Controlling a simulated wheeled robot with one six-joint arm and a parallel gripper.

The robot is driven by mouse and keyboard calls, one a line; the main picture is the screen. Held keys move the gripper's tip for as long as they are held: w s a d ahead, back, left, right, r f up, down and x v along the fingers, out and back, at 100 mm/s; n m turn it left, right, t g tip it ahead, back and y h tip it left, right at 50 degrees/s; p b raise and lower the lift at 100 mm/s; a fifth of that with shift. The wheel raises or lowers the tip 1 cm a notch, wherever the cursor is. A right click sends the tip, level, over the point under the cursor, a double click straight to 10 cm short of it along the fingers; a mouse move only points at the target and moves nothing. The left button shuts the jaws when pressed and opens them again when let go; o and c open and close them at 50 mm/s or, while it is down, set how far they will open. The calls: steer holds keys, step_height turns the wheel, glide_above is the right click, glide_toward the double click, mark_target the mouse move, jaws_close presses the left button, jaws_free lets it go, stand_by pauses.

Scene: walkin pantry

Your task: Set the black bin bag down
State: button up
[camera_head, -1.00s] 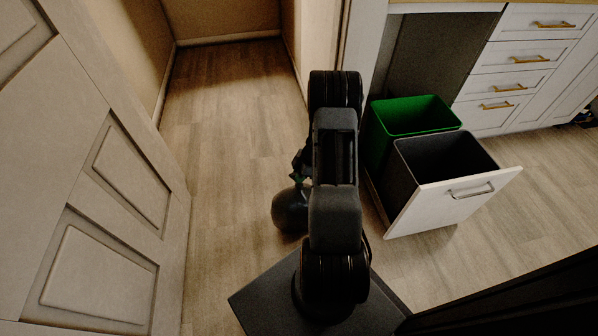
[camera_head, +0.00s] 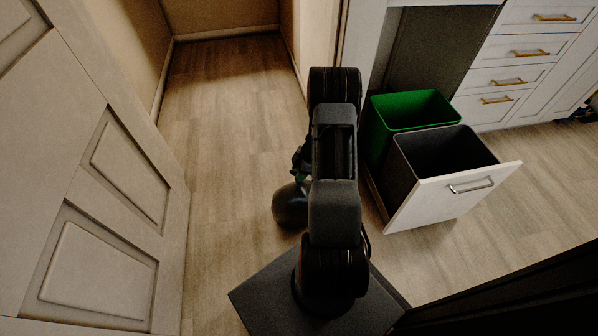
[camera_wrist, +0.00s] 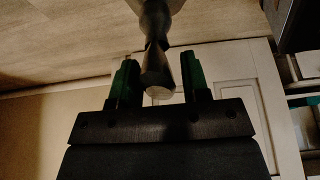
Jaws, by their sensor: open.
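The black bin bag (camera_head: 290,206) is a dark rounded bundle just left of my arm in the head view, low by the wooden floor. In the wrist view its narrow tied neck (camera_wrist: 157,65) rises between the two fingers of my gripper (camera_wrist: 160,82). The fingers have green inner pads and stand apart, with a gap on each side of the neck. In the head view my gripper (camera_head: 301,172) is mostly hidden behind my arm. The bag's right side is partly covered by my arm.
A pulled-out drawer (camera_head: 455,195) with a green bin (camera_head: 385,140) and a dark grey bin (camera_head: 408,172) stands to the right. A panelled door (camera_head: 95,190) is close on the left. Wooden floor (camera_head: 220,120) is clear ahead.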

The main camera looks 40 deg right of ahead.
steer(key=shift+r, duration=0.1)
steer(key=p+v, duration=0.4)
steer(key=v, duration=0.7)
steer(key=w+a+r+m, duration=0.1)
steer(key=a+r+m, duration=0.1)
steer(key=a+r, duration=0.55)
steer(key=s+a+r+m+h, duration=0.2)
steer(key=s+a+r+m, duration=0.3)
steer(key=a+r, duration=0.3)
steer(key=s+a+r+m+h, duration=0.2)
steer(key=s+a+r+m, duration=0.3)
steer(key=a+r, duration=0.3)
steer(key=shift+s+a+m+t, duration=0.4)
steer(key=shift+s, duration=0.25)
